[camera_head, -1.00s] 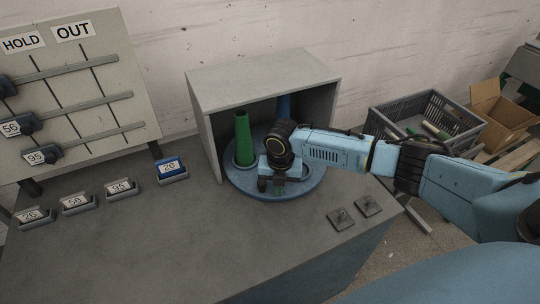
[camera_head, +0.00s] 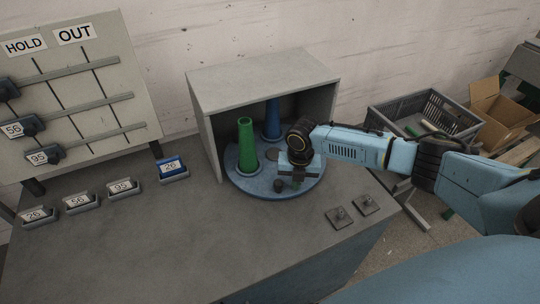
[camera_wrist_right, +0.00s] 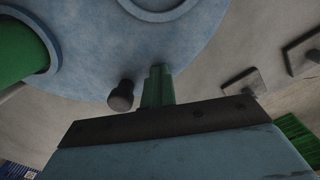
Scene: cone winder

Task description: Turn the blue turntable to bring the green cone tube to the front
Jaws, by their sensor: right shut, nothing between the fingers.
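The blue turntable (camera_head: 262,188) sits half inside a grey open-fronted box. The green cone tube (camera_head: 246,147) stands upright on its left side, and a blue cone tube (camera_head: 271,121) stands further back inside the box. My right gripper (camera_head: 297,183) is shut and empty, low over the turntable's front right part. In the right wrist view its green fingertips (camera_wrist_right: 157,84) are beside a short dark knob (camera_wrist_right: 121,96) on the turntable; I cannot tell if they touch. The green tube's edge (camera_wrist_right: 20,50) shows there at left. My left gripper is not in view.
The grey box (camera_head: 262,75) walls in the turntable's back and sides. Small labelled holders (camera_head: 123,188) stand at left by a rail board (camera_head: 80,95). Two metal plates with pegs (camera_head: 340,217) lie at right. The front of the table is clear.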

